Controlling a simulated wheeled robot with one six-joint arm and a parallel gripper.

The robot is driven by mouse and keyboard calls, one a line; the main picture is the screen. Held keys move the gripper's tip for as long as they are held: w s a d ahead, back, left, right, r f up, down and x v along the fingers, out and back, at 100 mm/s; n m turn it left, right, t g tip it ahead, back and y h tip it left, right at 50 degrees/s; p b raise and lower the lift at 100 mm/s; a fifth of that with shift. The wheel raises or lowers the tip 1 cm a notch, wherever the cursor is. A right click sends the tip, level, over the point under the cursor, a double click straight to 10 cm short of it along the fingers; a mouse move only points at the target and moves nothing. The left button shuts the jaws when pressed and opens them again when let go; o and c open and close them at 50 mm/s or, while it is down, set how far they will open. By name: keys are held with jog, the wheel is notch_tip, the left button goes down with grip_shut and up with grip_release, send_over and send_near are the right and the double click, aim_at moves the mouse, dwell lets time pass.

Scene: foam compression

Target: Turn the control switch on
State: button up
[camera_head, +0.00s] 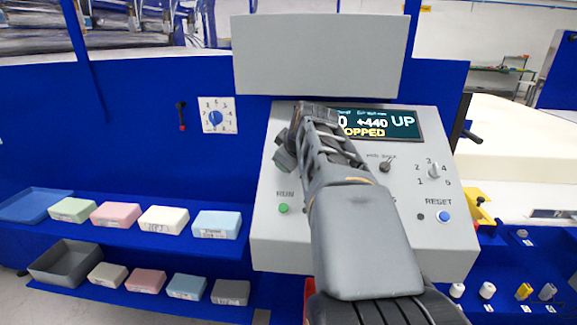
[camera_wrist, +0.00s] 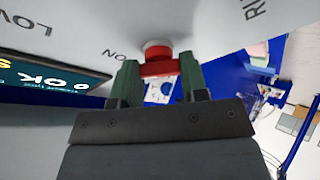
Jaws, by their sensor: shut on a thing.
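The control switch (camera_wrist: 157,66) shows in the wrist view as a red handle on a pale round base on the grey panel, with an upside-down "ON" label beside it. My gripper (camera_wrist: 160,73) has its two green fingers on either side of the red handle, shut on it. Which way the switch is set I cannot tell. In the head view my gripper (camera_head: 290,148) is at the upper left of the grey control panel (camera_head: 262,232), left of the display (camera_head: 400,124), and my arm hides the switch.
The display reads "+440 UP" and part of "STOPPED". A green RUN button (camera_head: 283,208), a blue RESET button (camera_head: 444,216) and a selector knob (camera_head: 434,171) are on the panel. Coloured foam blocks (camera_head: 165,219) sit on the blue shelves at left.

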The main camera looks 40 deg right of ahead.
jog(key=shift+f+m+h+b, duration=0.1)
jog(key=shift+m+h+b, duration=0.2)
jog(key=shift+m, duration=0.7)
jog(key=o, duration=0.9)
jog(key=v, duration=1.4)
jog(key=shift+a, duration=0.1)
